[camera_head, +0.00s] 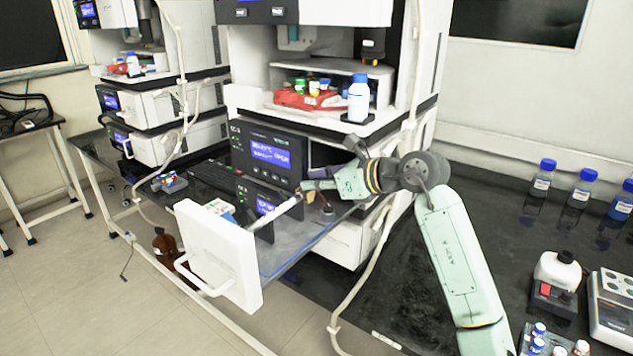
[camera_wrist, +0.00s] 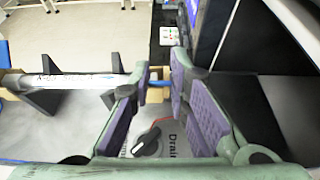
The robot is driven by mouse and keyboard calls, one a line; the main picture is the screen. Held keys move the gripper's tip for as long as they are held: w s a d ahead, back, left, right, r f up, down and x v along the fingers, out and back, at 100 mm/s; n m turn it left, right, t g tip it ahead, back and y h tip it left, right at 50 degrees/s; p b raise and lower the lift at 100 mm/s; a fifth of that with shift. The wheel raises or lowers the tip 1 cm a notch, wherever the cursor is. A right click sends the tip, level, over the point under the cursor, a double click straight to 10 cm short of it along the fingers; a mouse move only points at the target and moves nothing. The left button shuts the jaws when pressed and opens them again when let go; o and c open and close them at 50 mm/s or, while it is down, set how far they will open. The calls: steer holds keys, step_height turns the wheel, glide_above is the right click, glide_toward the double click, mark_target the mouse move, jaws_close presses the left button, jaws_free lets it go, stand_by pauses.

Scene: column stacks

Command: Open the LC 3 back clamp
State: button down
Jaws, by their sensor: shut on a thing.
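A white column (camera_wrist: 75,80) with printed writing lies level across the pulled-out drawer; in the head view (camera_head: 275,212) it runs back towards the stack. Two dark clamps hold it in the wrist view: one further left (camera_wrist: 40,98) and one, probably the back clamp (camera_wrist: 114,68), close to my fingers. My gripper (camera_wrist: 162,82) has its purple-padded fingers around the tan and blue fitting at the column's right end, and appears shut on it. In the head view my gripper (camera_head: 308,186) reaches into the drawer's rear. My fingers hide part of the fitting.
A black knob (camera_wrist: 147,142) marked "Drain" sits just below my fingers. The drawer's white front (camera_head: 222,255) stands out from the stack. Control panels (camera_head: 268,152) rise beside my gripper. A loose hose (camera_head: 350,290) hangs by the drawer. Blue-capped bottles (camera_head: 580,190) stand right.

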steer(key=shift+f, duration=0.1)
steer(key=shift+f+b, duration=0.3)
steer(key=shift+b, duration=0.9)
steer(key=shift+s+d+t+y+b, duration=0.15)
steer(key=shift+t+y+b, duration=0.25)
steer(key=shift+b, duration=0.6)
steer(key=shift+r, duration=0.25)
steer(key=c, duration=1.5)
jaws_free()
steer(key=v, duration=1.2)
steer(key=shift+d+f, duration=0.1)
steer(key=shift+f, duration=0.05)
